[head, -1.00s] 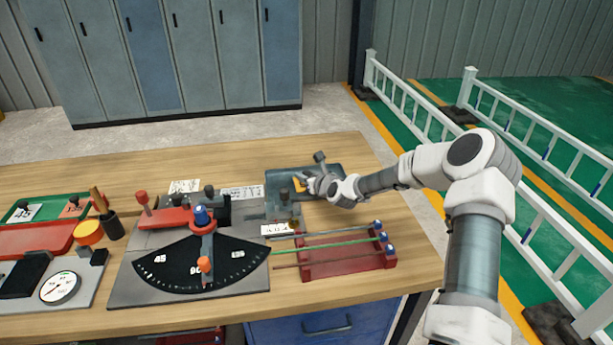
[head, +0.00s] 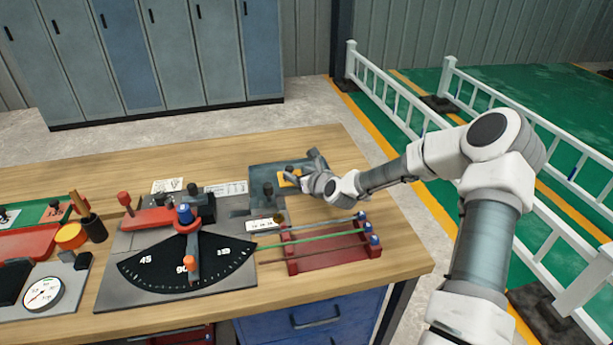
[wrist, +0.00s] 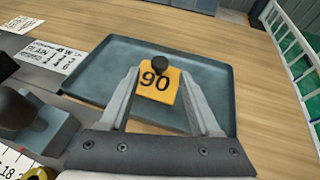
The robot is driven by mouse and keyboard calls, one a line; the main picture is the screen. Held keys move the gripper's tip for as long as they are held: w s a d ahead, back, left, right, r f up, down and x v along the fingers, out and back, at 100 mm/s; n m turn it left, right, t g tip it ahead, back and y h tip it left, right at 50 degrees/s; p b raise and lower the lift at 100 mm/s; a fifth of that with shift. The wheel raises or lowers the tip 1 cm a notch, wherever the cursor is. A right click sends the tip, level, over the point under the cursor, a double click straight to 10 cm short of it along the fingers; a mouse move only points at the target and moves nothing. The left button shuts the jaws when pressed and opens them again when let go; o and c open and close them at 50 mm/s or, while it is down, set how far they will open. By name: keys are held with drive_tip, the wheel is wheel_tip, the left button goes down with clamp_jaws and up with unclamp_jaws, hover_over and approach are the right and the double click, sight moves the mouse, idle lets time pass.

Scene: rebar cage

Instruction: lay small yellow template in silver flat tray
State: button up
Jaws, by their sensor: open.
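The small yellow template (wrist: 158,90), marked 90 and with a dark knob (wrist: 160,64), lies flat on the floor of the silver flat tray (wrist: 98,72). In the head view the template (head: 288,179) is a small yellow patch in the tray (head: 262,174), partly covered by my gripper. My gripper (wrist: 160,76) is open, with one finger on each side of the template and a gap to the knob. In the head view my gripper (head: 303,174) reaches in over the tray's right part. I cannot tell how high the fingertips are above the tray floor.
A protractor plate (head: 187,258) with a red arm stands left of the tray. A red rack (head: 330,258) with coloured rods is in front. A label card (head: 265,225) lies near the tray's front. Bare wooden tabletop (head: 350,160) is free to the right.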

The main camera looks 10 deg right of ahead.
drive_tip(key=v, duration=0.5)
drive_tip(key=shift+s+r, duration=0.2)
drive_tip(key=shift+s, duration=0.1)
